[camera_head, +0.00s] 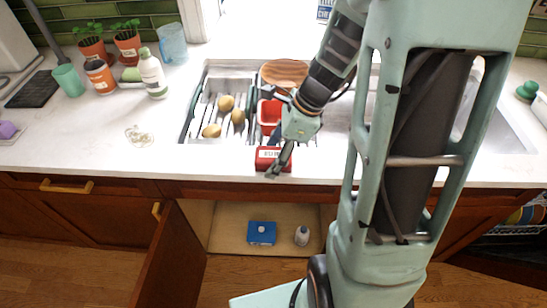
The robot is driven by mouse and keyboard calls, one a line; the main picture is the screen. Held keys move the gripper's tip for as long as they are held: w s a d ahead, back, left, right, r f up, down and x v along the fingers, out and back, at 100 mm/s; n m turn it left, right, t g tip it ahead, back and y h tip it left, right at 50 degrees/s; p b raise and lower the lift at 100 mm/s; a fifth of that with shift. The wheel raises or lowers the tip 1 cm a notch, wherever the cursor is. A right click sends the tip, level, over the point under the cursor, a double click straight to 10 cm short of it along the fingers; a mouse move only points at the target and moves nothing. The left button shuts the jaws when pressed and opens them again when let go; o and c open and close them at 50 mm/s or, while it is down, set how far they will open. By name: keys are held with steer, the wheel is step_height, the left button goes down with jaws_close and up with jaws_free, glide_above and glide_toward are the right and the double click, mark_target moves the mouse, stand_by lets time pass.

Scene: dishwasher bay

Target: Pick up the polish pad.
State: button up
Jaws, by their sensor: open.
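My gripper (280,163) is open, pointing down at the counter's front edge. Its fingers are beside and partly over a small red block (265,160) with a white label; contact cannot be told. I cannot tell for sure which thing is the polish pad. The red block is nearest my gripper. A purple pad-like thing (7,130) lies at the far left of the counter, and a green rounded thing (527,90) sits at the far right. My arm hides part of the counter and sink.
A rack (190,125) holds several potatoes, with a red container (268,112) and a round wooden board (284,73) beside or on it. Pots, a white bottle (152,75) and cups stand at the back left. Below, an open cabinet holds a blue box (262,233) and a small bottle (302,236).

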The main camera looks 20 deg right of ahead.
steer(key=shift+f, duration=0.2)
steer(key=shift+c, duration=0.3)
steer(key=c, duration=1.1)
steer(key=shift+c, duration=0.2)
steer(key=shift+r, duration=0.15)
